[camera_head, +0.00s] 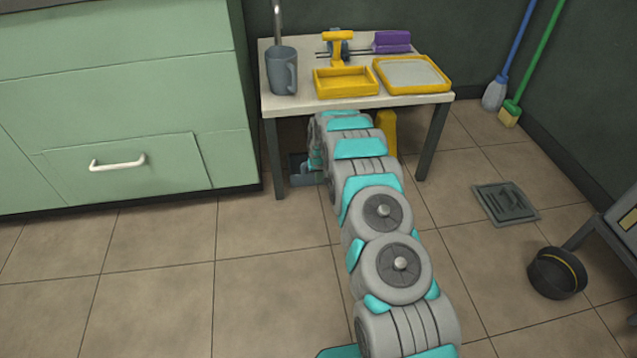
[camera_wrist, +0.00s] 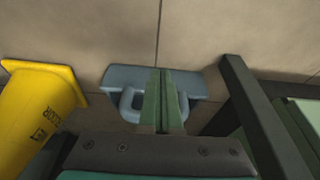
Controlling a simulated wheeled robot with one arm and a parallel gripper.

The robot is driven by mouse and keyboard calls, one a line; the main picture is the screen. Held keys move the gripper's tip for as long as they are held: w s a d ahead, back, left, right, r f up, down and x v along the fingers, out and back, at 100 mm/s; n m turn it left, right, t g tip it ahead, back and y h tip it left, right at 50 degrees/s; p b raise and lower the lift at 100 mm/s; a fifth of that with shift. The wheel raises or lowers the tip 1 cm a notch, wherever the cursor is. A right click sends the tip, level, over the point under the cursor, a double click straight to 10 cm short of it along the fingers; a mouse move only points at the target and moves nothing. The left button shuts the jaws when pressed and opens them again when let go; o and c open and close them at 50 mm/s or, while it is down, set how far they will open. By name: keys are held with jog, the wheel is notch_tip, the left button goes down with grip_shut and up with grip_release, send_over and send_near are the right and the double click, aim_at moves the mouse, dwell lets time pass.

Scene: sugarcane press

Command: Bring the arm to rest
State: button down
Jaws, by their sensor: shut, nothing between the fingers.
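My arm (camera_head: 375,200) stretches out across the floor, and its far end reaches under the front edge of the small table (camera_head: 268,108). In the wrist view my gripper (camera_wrist: 163,72) is shut, its two green fingers together with nothing between them. Behind the fingers is a blue-grey object (camera_wrist: 120,77) with a curved handle, on or near the tiled floor. I cannot tell whether the fingers touch it. A blue-grey thing also shows under the table in the head view (camera_head: 303,170). The fingertips are not clear in the head view.
A yellow floor sign (camera_wrist: 38,105) stands close beside my gripper, under the table in the head view (camera_head: 387,132). A dark table leg (camera_wrist: 255,105) is on the other side. The table bears a grey mug (camera_head: 282,72) and yellow trays. Green cabinets (camera_head: 115,100) stand left.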

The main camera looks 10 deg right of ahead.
jog(key=shift+v, duration=1.4)
jog(key=s+r+g+p, duration=0.1)
jog(key=s+r, duration=0.6)
jog(key=r, duration=0.3)
jog(key=s+a+r+p, duration=0.1)
jog(key=s+r+p, duration=0.1)
jog(key=s+r, duration=0.6)
jog(key=s+r+g+p, duration=0.1)
jog(key=s+r, duration=0.5)
jog(key=r, duration=0.5)
jog(key=s+r+g+p, duration=0.1)
jog(key=s+r, duration=0.3)
jog(key=s, duration=0.9)
jog(key=s+d+r+g+p, duration=0.1)
jog(key=s+r, duration=0.4)
jog(key=s, duration=0.7)
jog(key=s+r+g+p, duration=0.1)
jog(key=s+r+p, duration=0.2)
jog(key=s, duration=1)
notch_tip(320, 180, up, 2)
jog(key=shift+s+d+r, duration=0.15)
jog(key=shift+s+d, duration=0.1)
jog(key=shift+s, duration=0.1)
